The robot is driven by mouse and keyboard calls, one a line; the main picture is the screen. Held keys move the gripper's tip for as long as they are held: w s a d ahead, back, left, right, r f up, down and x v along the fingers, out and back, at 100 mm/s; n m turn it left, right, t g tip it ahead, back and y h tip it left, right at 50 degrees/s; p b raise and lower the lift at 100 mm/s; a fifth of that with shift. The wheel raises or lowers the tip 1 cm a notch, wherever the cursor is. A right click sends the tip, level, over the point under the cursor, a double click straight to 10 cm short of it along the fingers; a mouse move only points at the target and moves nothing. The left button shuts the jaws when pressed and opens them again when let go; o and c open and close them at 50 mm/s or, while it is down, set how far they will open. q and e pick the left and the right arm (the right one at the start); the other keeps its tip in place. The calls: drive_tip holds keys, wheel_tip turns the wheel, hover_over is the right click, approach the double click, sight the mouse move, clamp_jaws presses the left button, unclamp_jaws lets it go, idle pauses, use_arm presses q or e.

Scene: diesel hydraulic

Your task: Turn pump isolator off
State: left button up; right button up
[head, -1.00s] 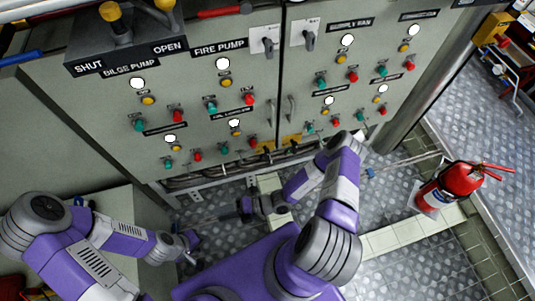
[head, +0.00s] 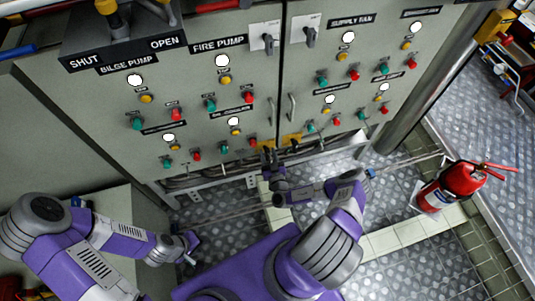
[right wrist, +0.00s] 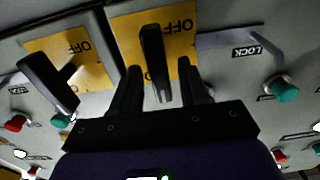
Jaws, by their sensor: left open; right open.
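In the right wrist view, a black switch lever (right wrist: 154,60) stands on a yellow plate (right wrist: 181,22) marked OFF. My right gripper (right wrist: 160,80) is open, with the lever between its fingers; I cannot tell if they touch it. A second black lever (right wrist: 47,82) on another yellow OFF plate is to the left. No label here reads as the pump isolator. In the head view, my right gripper (head: 269,160) is at the lower edge of the cabinet, in front of the yellow plates (head: 291,139). My left gripper (head: 190,246) is open and empty, low at left, away from the cabinet.
The grey cabinet front (head: 262,80) carries green and red buttons, lamps and two grey rotary switches (head: 265,38). A LOCK label (right wrist: 246,51) is right of the lever.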

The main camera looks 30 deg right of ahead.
drive_tip(key=shift+w+d, duration=0.1)
drive_tip(key=shift+w, duration=0.45)
drive_tip(key=shift+c, duration=0.3)
clamp_jaws()
